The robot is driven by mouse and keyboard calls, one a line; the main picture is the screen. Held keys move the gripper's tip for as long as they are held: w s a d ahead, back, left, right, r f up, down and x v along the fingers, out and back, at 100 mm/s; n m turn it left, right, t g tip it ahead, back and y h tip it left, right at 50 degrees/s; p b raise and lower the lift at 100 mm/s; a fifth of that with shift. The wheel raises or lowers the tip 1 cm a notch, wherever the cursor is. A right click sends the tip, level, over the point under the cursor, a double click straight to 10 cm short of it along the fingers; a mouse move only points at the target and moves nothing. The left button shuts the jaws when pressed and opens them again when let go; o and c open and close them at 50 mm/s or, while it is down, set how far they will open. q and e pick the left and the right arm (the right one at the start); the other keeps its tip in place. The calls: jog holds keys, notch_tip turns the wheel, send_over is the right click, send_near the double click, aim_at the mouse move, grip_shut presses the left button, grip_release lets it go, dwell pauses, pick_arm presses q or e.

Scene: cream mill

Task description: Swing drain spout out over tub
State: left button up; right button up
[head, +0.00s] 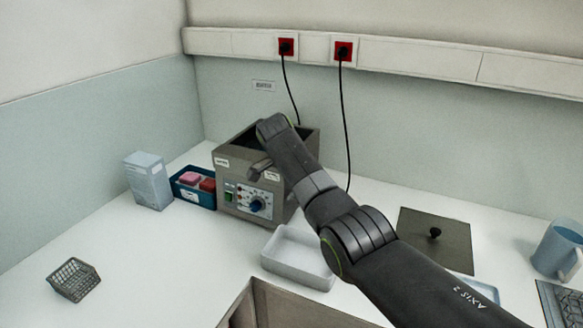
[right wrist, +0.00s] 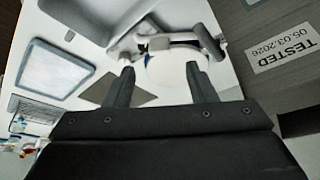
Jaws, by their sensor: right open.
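The grey machine (head: 240,190) stands at the back with an open top and a front panel with a blue knob. A pale open tub (head: 298,258) sits on the counter in front of it. My right arm reaches in from the lower right over the machine's right front and hides part of it. In the right wrist view my right gripper (right wrist: 160,75) is open, with its fingers apart. A grey bar-like part (right wrist: 180,43), which looks like the drain spout, lies just beyond the fingertips. I cannot tell whether they touch it. My left gripper is not in view.
A blue container (head: 195,197) with pink and red items and a pale carton (head: 148,181) stand left of the machine. A wire basket (head: 73,279) is at front left. A dark lid (head: 415,225) and a blue jug (head: 558,250) are at right. The left counter is mostly free.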

jog(key=b+v, duration=0.1)
jog(key=v, duration=0.9)
jog(key=shift+b, duration=0.35)
jog(key=shift+a+r, duration=0.1)
jog(key=shift+c, duration=0.4)
